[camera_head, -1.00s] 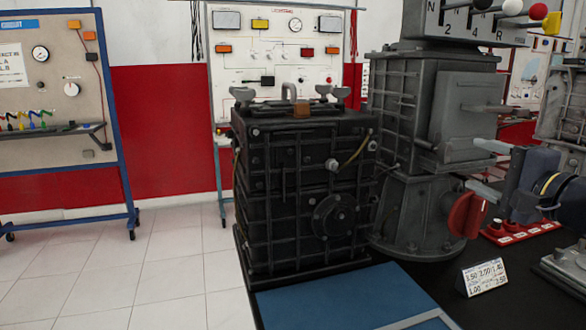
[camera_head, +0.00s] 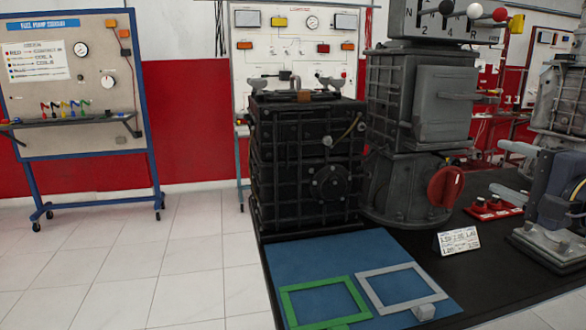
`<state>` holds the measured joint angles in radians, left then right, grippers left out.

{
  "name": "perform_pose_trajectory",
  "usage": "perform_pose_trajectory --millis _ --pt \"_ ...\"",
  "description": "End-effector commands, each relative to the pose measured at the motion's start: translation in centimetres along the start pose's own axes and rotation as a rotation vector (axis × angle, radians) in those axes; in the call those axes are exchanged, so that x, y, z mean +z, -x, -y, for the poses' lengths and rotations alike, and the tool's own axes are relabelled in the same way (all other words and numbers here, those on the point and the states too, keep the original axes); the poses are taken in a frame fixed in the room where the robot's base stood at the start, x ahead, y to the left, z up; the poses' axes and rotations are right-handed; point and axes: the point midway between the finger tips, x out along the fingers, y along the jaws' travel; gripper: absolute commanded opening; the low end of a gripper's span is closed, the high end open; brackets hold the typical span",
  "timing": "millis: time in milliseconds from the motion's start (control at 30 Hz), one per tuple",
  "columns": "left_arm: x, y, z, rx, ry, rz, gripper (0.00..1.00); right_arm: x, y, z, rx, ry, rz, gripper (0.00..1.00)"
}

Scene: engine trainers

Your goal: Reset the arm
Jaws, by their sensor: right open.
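My right gripper (camera_head: 497,166) comes in from the right edge. Its two pale fingers point left and are spread apart, with nothing visible between them. My left gripper is not in view.
A black engine block (camera_head: 305,165) stands on the dark table. A blue mat (camera_head: 340,248) holds a green frame (camera_head: 320,300) and a grey frame (camera_head: 400,285). A white number card (camera_head: 458,240), a red tray (camera_head: 494,209) and a grey metal base (camera_head: 545,243) are near the gripper.

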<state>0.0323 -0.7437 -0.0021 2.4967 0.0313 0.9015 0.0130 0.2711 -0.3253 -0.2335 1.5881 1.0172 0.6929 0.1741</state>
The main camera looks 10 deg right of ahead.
Motion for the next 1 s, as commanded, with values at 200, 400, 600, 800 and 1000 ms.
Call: perform_pose_trajectory --millis 200,400,600,800,1000 --pt "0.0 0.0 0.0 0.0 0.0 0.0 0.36 2.6 0.1 -2.2 0.059 0.048 0.057 0.62" --pt "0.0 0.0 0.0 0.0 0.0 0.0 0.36 6.0 0.5 -5.2 0.135 0.122 0.136 0.62" --pt "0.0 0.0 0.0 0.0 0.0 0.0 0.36 11.2 1.9 -10.1 0.251 0.249 0.263 0.62" --pt "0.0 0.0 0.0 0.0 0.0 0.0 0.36 18.1 5.5 -17.9 0.412 0.469 0.464 0.62" --pt "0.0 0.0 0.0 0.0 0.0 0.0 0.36 22.8 10.0 -25.3 0.552 0.702 0.647 0.62"
